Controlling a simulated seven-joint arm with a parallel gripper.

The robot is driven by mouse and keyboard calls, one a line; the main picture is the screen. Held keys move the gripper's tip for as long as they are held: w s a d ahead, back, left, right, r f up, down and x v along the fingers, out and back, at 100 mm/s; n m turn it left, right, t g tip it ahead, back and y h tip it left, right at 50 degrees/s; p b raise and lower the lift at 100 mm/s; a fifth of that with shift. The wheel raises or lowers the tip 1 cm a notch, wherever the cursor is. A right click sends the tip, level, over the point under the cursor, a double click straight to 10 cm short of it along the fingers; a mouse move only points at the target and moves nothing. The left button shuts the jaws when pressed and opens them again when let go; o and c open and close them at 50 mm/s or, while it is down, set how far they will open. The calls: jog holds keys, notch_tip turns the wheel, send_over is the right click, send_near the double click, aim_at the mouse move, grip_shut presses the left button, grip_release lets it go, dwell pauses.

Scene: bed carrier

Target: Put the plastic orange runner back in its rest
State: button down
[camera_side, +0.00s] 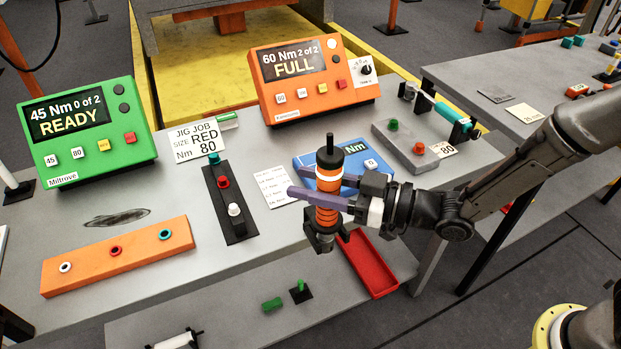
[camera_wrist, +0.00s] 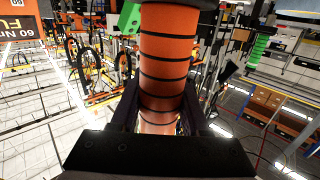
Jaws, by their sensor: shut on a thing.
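The orange runner (camera_side: 328,216) is an upright cylinder with black bands, a pale ring and a black top. My gripper (camera_side: 322,190) has its purple-grey fingers shut around its middle. In the wrist view the banded orange body (camera_wrist: 165,60) fills the centre, between the fingers of my gripper (camera_wrist: 160,112). A black blocky piece (camera_side: 321,240) shows at the runner's lower end, by the bench's front edge. I cannot tell whether it is part of the runner or its rest, nor whether the runner is seated. My fingers cover part of the runner.
A blue box (camera_side: 310,162) marked Nm stands behind the runner. A red tray (camera_side: 368,262) lies just right of its lower end. A teal-handled tool (camera_side: 436,107) lies in black supports at the back right. Green (camera_side: 143,135) and orange (camera_side: 312,84) controllers stand behind.

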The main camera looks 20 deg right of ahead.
jog(key=shift+f, duration=0.45)
jog(key=shift+c, duration=1.6)
grip_release()
jog(key=shift+f, duration=0.4)
jog(key=v, duration=1.4)
jog(key=shift+r, duration=0.2)
jog(key=shift+w, duration=0.1)
